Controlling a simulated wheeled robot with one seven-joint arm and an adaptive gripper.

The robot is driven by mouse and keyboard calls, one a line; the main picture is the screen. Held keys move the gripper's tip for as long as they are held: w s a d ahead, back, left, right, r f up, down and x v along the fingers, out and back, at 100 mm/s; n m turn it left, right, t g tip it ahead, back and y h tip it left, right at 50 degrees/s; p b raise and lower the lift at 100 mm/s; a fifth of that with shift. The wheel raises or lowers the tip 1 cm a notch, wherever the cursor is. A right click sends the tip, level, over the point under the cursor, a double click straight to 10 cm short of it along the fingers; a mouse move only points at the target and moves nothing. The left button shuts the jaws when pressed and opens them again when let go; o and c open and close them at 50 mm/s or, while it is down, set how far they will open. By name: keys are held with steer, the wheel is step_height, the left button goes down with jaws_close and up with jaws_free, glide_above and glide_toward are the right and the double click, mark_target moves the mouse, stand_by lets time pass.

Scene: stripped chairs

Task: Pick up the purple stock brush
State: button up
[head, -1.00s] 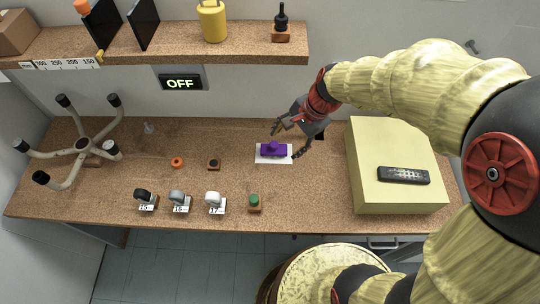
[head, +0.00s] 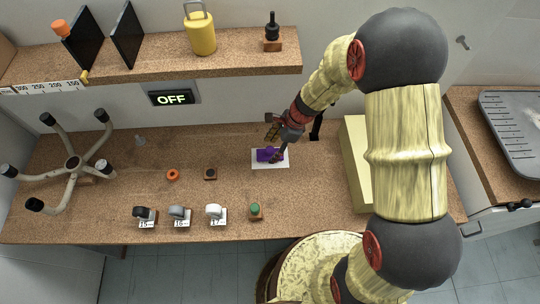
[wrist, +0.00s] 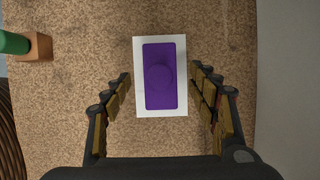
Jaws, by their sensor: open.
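The purple stock brush (head: 266,155) lies on a white card (head: 258,164) on the cork-topped bench. In the wrist view the brush (wrist: 160,90) is a purple block with a round knob on top, lying on the white card (wrist: 141,105). My gripper (head: 272,143) is over the brush in the head view and partly covers it. In the wrist view my gripper (wrist: 160,82) is open, with one finger on each side of the card. No finger touches the brush there.
A green-topped piece (head: 255,211) on a small block, an orange ring (head: 173,175) and numbered castors (head: 180,215) stand on the bench. A shelf (head: 150,72) runs above.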

steer(key=x, duration=0.3)
steer(key=shift+b, duration=0.3)
steer(key=shift+r, duration=0.1)
steer(key=c, duration=1.3)
